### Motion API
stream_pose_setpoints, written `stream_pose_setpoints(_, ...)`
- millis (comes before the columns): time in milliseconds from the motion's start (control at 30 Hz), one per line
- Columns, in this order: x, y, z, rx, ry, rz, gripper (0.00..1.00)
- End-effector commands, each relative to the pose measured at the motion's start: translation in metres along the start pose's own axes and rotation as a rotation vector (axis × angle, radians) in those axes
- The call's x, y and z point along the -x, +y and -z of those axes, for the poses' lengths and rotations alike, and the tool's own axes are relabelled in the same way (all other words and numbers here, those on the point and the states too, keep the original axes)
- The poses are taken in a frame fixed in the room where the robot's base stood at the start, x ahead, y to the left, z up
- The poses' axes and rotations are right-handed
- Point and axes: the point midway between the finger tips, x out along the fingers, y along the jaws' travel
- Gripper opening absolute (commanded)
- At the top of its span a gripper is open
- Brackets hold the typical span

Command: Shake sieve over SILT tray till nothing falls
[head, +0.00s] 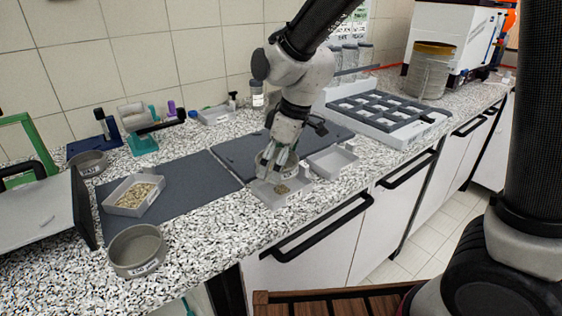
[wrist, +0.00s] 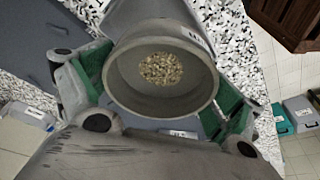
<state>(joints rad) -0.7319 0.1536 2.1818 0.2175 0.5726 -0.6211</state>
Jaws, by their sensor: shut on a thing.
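My gripper (head: 276,160) is shut on a round grey sieve (wrist: 202,82), its green-padded fingers on either side of the wall. A small heap of tan grains (wrist: 160,69) lies in the middle of the sieve. In the head view the gripper hangs low over a small square grey tray (head: 297,194) at the counter's front edge, and hides most of the sieve. Some grains (head: 281,189) show at that tray. Its label is too small to read, so I cannot tell if it is the SILT tray.
An empty square tray (head: 332,162) stands close right. A tray with pale grains (head: 145,205) sits on the dark mat (head: 190,192) to the left. Round pans stand at front left (head: 138,251) and back left (head: 88,164). A grey rack (head: 385,112) lies behind right.

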Motion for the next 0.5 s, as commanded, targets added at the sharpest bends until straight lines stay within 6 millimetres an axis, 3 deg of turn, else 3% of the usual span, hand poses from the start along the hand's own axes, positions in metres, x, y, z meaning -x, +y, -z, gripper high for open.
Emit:
stream_pose_setpoints(300,0.005,0.015,-0.018,-0.004,0.001,-0.001,0.64)
stream_pose_setpoints(500,0.005,0.015,-0.018,0.0,0.001,0.0,0.64)
